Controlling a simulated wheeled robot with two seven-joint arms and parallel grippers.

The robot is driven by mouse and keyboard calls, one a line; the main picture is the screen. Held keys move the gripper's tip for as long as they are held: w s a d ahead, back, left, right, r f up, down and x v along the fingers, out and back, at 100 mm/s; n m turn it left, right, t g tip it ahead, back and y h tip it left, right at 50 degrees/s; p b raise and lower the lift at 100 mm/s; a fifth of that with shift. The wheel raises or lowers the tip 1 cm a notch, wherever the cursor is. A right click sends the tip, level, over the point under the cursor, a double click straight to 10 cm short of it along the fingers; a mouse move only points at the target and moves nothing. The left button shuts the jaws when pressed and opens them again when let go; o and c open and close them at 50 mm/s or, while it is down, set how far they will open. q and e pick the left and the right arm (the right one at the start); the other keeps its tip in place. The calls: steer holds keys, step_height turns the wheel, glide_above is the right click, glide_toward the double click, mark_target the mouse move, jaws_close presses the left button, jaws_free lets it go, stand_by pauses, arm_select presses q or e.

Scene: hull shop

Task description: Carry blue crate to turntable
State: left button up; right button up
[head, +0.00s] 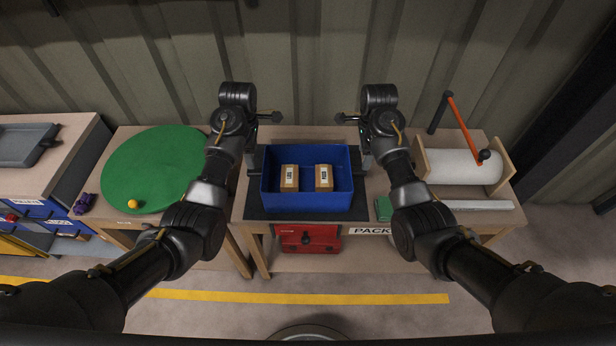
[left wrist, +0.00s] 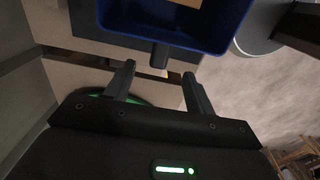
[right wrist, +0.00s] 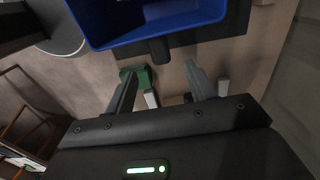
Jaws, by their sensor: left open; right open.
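The blue crate (head: 307,199) stands on a dark mat (head: 307,214) on the middle bench and holds two small brown boxes (head: 289,178) (head: 324,178). The green round turntable (head: 150,165) lies on the bench to the left. My left gripper (head: 251,162) is open at the crate's left side; in the left wrist view its fingers (left wrist: 160,70) point at a dark handle (left wrist: 160,54) on the crate. My right gripper (head: 367,160) is open at the right side; its fingers (right wrist: 160,70) point at the other handle (right wrist: 160,50).
A small orange ball (head: 133,204) is at the turntable's front edge, and a purple object (head: 85,203) lies left of it. A green item (head: 383,208) is right of the crate. A white roll (head: 455,167) with an orange-handled arm stands further right. A red box (head: 308,238) sits below the bench.

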mark_target(255, 175)
arm_select(q)
steer(key=shift+s+a, duration=0.15)
steer(key=shift+a, duration=0.05)
arm_select(e)
steer(key=shift+s+a+r, duration=0.1)
steer(key=shift+a, duration=0.1)
arm_select(q)
steer(key=shift+a+f, duration=0.1)
arm_select(e)
steer(key=shift+a, duration=0.1)
arm_select(q)
step_height(255, 175, down, 11)
steer(key=shift+r, duration=0.15)
arm_select(e)
step_height(255, 175, down, 11)
steer(key=shift+r, duration=0.1)
arm_select(q)
steer(key=shift+c, duration=0.2)
arm_select(e)
steer(key=shift+c, duration=0.2)
arm_select(q)
jaws_close()
arm_select(e)
jaws_close()
arm_select(q)
steer(key=shift+r, duration=0.1)
